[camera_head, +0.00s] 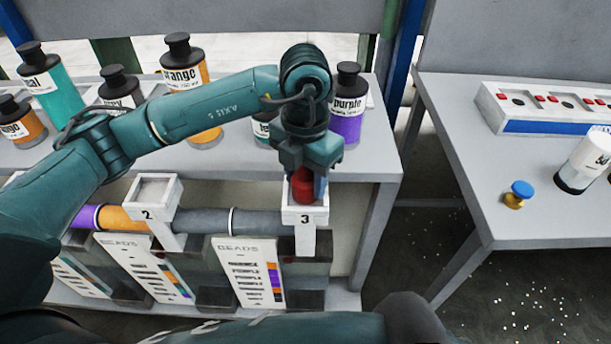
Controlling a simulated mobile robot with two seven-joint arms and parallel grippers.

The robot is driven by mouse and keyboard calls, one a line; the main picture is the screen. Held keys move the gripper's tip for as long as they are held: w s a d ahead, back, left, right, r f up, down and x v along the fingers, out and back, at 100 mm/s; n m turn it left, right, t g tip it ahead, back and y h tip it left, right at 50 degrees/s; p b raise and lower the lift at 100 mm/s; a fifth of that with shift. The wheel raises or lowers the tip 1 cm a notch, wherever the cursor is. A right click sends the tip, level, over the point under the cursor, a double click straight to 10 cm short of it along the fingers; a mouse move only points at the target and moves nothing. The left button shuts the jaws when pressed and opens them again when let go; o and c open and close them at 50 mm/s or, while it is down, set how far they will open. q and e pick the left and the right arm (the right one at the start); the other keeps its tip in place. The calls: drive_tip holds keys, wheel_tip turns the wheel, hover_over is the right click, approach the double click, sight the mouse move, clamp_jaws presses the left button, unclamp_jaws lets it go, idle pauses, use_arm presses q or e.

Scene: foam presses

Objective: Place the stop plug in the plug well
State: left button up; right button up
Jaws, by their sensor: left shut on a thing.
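My left gripper (304,172) points down over the white box marked 3 (305,216). It is shut on a red piece (302,186), which shows between and below the fingers. The red piece is at the box's open top; I cannot tell whether it touches the box or how deep it sits. A small knob with a blue top and yellow base (518,193) stands on the right table. I cannot tell for sure which piece is the stop plug or which opening is the plug well. My right gripper is out of view.
Labelled bottles, among them orange (183,80) and purple (346,112), stand on the left table behind my arm. A white box marked 2 (152,200) and bead charts (250,270) are at left. The right table holds a white rack (550,108) and a white bottle (585,160).

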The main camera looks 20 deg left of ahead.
use_arm(q)
drive_tip(key=shift+f, duration=0.2)
drive_tip(key=shift+f, duration=0.1)
drive_tip(key=shift+f+b, duration=0.15)
drive_tip(key=shift+b, duration=0.15)
drive_tip(key=o, duration=1.4)
drive_tip(key=shift+c, duration=0.2)
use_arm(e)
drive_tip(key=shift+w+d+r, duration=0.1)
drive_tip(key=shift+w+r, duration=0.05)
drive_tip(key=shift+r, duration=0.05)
